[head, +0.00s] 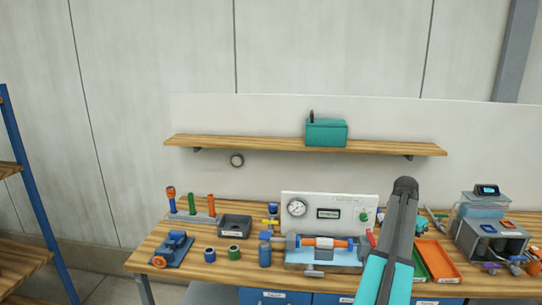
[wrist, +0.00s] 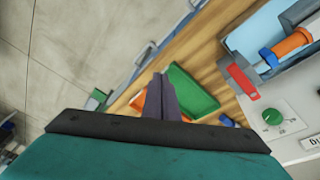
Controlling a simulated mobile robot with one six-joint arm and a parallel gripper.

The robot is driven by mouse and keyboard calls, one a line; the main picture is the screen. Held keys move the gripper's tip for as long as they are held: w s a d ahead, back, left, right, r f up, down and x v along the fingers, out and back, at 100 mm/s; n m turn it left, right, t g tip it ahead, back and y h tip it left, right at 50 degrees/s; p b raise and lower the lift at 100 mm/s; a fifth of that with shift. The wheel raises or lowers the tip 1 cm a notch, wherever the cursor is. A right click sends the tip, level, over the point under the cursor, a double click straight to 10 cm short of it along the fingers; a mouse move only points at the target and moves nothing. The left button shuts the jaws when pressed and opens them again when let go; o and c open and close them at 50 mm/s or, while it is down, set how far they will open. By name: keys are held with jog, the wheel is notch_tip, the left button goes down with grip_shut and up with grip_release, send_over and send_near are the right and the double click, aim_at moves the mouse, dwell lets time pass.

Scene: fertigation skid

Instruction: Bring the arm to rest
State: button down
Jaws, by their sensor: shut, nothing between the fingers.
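My arm (head: 388,250) rises from the bottom of the head view, right of centre, in front of the workbench (head: 190,278). I cannot make out the fingers in the head view. In the wrist view my gripper (wrist: 161,82) shows as two dark fingers close together beyond the teal housing. It is shut and empty. The fingers appear over the bench, in front of a green tray (wrist: 192,92) and an orange tray (wrist: 140,101); I cannot tell how high above them.
A gauge panel (head: 328,202) and a pipe fixture (head: 322,243) stand mid-bench, left of my arm. A grey tank unit (head: 490,240) stands at the right. A shelf (head: 240,144) holds a teal box (head: 326,132). A blue-posted rack (head: 35,190) stands far left.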

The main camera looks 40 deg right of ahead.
jog(key=w+a+f+n+y, duration=0.2)
jog(key=w+a+f+n, duration=0.3)
jog(key=w+a+f, duration=1.1)
jog(key=w+a+f+n, duration=0.3)
jog(key=a+f, duration=0.4)
jog(key=a, duration=0.3)
jog(key=w+a+f+n+g, duration=0.1)
jog(key=w+a+f+n, duration=0.1)
jog(key=a+f, duration=0.6)
jog(key=w+a+f+n, duration=0.3)
jog(key=a+f, duration=0.2)
jog(key=a, duration=0.8)
jog(key=s+a+f+n+g, duration=0.1)
jog(key=s+a+f+n, duration=0.25)
jog(key=s+a, duration=0.4)
jog(key=s+a+f+n+g, duration=0.15)
jog(key=s+a+f, duration=0.3)
jog(key=a, duration=0.55)
jog(key=s+a+f+n, duration=0.35)
jog(key=s+a, duration=0.25)
jog(key=a, duration=0.2)
notch_tip(320, 180, down, 10)
jog(key=b, duration=1)
jog(key=shift+g, duration=0.35)
